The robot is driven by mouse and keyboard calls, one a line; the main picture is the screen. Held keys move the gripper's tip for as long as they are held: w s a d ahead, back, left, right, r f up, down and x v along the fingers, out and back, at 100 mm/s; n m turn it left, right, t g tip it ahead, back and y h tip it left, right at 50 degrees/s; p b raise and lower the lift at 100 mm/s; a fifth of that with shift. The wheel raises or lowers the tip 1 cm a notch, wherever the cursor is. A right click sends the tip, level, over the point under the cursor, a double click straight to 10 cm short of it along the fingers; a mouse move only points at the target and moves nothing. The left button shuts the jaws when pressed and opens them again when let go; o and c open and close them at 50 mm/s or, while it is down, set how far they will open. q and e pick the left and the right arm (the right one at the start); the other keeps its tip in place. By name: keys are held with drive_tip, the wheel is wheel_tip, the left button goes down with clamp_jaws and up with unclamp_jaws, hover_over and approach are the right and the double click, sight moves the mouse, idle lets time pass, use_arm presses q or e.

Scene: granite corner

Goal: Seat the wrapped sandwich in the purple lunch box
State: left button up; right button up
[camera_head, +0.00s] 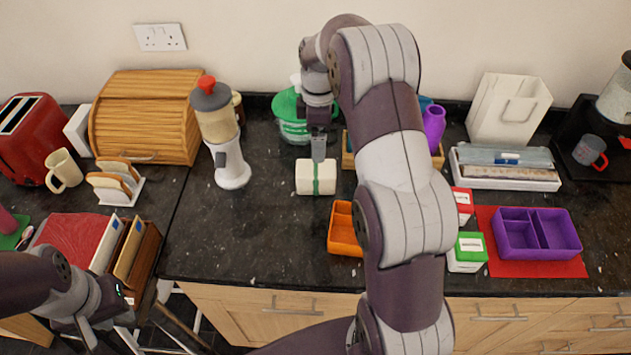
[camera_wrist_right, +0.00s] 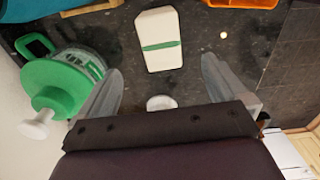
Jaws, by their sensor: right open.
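The wrapped sandwich, a cream block with a green band (camera_head: 316,178), lies on the dark granite counter. It also shows in the right wrist view (camera_wrist_right: 159,40), ahead of the fingers. My right gripper (camera_head: 319,150) is above and just behind it in the head view. In the wrist view its two fingers (camera_wrist_right: 160,75) are wide apart with nothing between them. The purple lunch box (camera_head: 538,250) stands open on a red mat at the right, with dividers inside; it looks empty. My left gripper (camera_head: 130,335) is low at the left; its jaw opening is unclear.
An orange tray (camera_head: 342,246) is partly behind my right arm. A green-lidded container (camera_head: 290,118) and a blender-like dispenser (camera_head: 222,140) stand near the sandwich. Small red and green boxes (camera_head: 467,255) stand left of the mat (camera_head: 510,268).

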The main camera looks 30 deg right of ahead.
drive_tip(key=b, duration=0.3)
hover_over(316, 167)
drive_tip(key=f, duration=0.5)
drive_tip(key=shift+w+a+f, duration=0.25)
drive_tip(key=shift+w+a, duration=0.05)
drive_tip(key=shift+w, duration=0.05)
drive_tip(key=shift+s+d+f+b, duration=0.1)
drive_tip(key=shift+s+f+b, duration=0.1)
drive_tip(key=shift+f+b, duration=0.45)
drive_tip(key=shift+s+d+f+p, duration=0.1)
drive_tip(key=shift+s+f+p, duration=0.2)
drive_tip(key=shift+p, duration=0.65)
drive_tip(key=shift+s+d+f, duration=0.1)
drive_tip(key=shift+s+f, duration=0.05)
drive_tip(key=shift+f, duration=0.95)
drive_tip(key=shift+w+f, duration=0.2)
drive_tip(key=shift+w, duration=0.05)
drive_tip(key=shift+s, duration=0.1)
drive_tip(key=c, duration=1.3)
use_arm(q)
drive_tip(key=f, duration=0.4)
drive_tip(key=shift+w+a+f, duration=0.25)
drive_tip(key=shift+w+a, duration=0.05)
drive_tip(key=shift+w, duration=0.1)
use_arm(e)
drive_tip(key=shift+c, duration=1.2)
drive_tip(key=shift+r, duration=0.15)
